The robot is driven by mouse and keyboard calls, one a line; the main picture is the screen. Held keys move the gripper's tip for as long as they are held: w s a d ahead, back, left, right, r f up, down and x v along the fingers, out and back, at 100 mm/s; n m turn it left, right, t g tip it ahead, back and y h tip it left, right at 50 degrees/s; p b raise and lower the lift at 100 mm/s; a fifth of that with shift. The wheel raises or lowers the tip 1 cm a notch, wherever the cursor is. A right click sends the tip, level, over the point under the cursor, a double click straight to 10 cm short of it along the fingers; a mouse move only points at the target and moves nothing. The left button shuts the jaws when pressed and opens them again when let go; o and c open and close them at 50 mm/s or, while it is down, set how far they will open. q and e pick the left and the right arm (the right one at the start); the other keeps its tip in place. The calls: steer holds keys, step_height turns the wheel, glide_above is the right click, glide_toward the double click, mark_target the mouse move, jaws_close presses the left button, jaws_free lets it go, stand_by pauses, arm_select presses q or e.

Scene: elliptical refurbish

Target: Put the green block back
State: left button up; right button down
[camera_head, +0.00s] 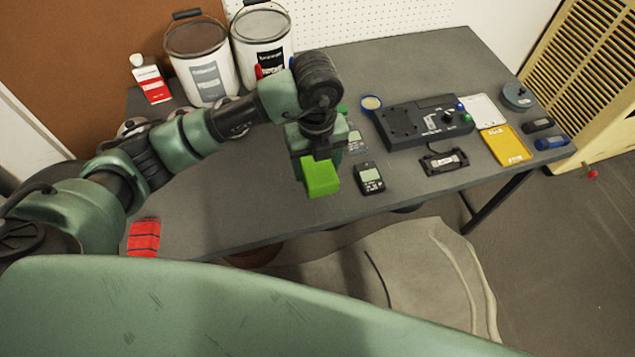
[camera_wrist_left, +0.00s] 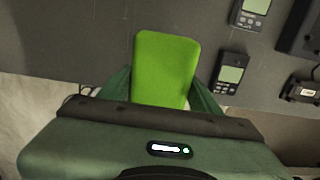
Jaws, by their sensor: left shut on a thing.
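The green block (camera_head: 320,175) is bright green and box-shaped. My left gripper (camera_head: 306,168) is shut on it and holds it over the front part of the grey table. In the left wrist view the green block (camera_wrist_left: 164,68) sits between the two fingers of my left gripper (camera_wrist_left: 160,95), its far end sticking out beyond them. How high it is above the table is hard to tell. My right gripper is not in view.
A dark meter (camera_head: 369,178) lies right of the block, with another device (camera_head: 355,141) behind it. A black station (camera_head: 422,122), yellow tray (camera_head: 505,146) and white buckets (camera_head: 203,70) stand on the grey table (camera_head: 240,208). A red striped item (camera_head: 143,238) is at left.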

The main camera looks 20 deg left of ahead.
mark_target(317, 165)
arm_select(q)
steer(key=shift+f, duration=3.95)
steer(key=shift+f, duration=0.2)
steer(key=o, duration=1.3)
steer(key=shift+r, duration=0.15)
step_height(317, 165, up, 12)
steer(key=shift+r, duration=0.1)
